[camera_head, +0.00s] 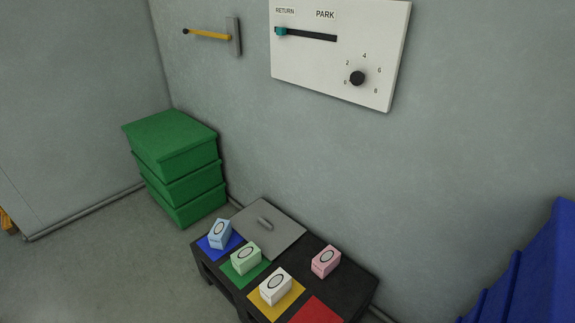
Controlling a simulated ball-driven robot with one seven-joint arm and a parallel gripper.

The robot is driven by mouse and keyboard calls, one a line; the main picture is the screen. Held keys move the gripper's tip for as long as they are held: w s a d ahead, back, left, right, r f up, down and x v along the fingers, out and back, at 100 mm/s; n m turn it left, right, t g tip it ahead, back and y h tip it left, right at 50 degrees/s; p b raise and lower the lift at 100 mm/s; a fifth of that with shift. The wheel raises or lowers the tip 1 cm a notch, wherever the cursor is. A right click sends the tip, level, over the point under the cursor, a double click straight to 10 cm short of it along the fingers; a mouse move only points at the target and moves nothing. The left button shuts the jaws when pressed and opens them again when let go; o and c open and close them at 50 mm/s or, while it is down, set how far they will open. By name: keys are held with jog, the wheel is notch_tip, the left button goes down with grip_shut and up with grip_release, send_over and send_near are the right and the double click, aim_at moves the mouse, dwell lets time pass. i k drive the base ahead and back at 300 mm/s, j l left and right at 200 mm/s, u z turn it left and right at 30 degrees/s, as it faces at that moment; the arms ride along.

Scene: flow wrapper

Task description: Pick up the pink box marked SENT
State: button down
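A small pink box (326,261) stands on the dark table (318,245), toward its right back, on bare black surface behind the coloured squares. It has a round dark-outlined mark on its face; any writing is too small to read. My gripper is not in view.
A blue box (220,233) on a blue square, a green box (245,258) on a green square and a white box (276,287) on a yellow square stand nearby. A red square (317,310) is empty. A grey handled plate (285,234) lies behind. Green crates (180,165) are stacked left.

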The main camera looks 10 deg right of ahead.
aim_at(326, 261)
jog(key=i+j+z, duration=0.35)
jog(key=i+j, duration=0.25)
jog(key=i+j+z, duration=0.2)
jog(key=j, duration=0.25)
jog(key=i+j+z, duration=0.15)
jog(key=i+j, duration=0.15)
jog(key=i+j+z, duration=0.2)
jog(key=j, duration=0.35)
jog(key=i+j+z, duration=0.15)
jog(key=j, duration=0.35)
jog(key=i+j+z, duration=0.2)
jog(key=j, duration=0.3)
jog(key=i+j+z, duration=0.15)
jog(key=j, duration=0.35)
